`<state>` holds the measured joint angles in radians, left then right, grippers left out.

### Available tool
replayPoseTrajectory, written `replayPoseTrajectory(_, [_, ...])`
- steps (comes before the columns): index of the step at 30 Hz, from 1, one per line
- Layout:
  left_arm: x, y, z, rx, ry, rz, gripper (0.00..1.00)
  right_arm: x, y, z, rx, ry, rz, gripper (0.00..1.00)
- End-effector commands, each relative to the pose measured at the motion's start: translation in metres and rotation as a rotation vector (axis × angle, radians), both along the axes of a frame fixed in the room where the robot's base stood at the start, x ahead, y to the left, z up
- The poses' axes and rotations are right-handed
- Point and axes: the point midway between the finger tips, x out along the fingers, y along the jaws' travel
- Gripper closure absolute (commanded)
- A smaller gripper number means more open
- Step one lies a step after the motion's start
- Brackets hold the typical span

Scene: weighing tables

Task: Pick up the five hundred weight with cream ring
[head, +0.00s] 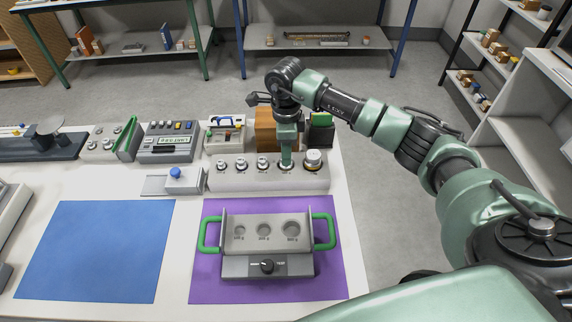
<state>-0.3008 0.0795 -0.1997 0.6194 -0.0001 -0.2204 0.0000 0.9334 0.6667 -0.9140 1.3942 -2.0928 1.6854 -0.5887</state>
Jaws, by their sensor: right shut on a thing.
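My right gripper (286,160) points down over the grey weight rack (230,184) and is shut on a weight (286,168) that is in or just over its rack place. The jaws cover most of this weight, and its ring colour and number are too small to read. To its right stands a larger weight (313,160) with a pale yellowish ring at its base. To its left stand smaller metal weights, the nearest one (263,164) close beside the gripper. My left gripper is not in view.
A grey holder with green handles (267,268) and three marked round holes stands on a purple mat (206,287). A blue mat (95,250) lies empty at the left. A wooden block (264,133), a toolbox-like case (224,134) and a button panel (169,143) stand behind the rack.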

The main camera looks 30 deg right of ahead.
Motion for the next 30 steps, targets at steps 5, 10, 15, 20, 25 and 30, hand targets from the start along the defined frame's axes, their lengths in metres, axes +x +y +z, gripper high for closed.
replayPoseTrajectory(5, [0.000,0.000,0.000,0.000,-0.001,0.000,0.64,0.001,0.000,0.001,0.000,-0.002,0.000,1.00])
replayPoseTrajectory(10, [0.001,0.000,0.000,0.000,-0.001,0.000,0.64,0.001,0.000,0.002,0.001,-0.004,0.000,1.00])
replayPoseTrajectory(15, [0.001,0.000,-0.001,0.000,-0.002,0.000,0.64,0.001,0.000,0.005,0.001,-0.005,0.000,1.00])
replayPoseTrajectory(20, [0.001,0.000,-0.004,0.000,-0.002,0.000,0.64,0.002,0.000,0.017,0.001,-0.006,0.001,1.00])
replayPoseTrajectory(25, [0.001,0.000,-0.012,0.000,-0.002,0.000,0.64,0.002,0.000,0.046,0.000,-0.009,0.000,1.00])
replayPoseTrajectory(30, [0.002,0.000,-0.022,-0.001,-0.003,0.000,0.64,0.002,0.000,0.088,0.000,-0.011,0.000,1.00])
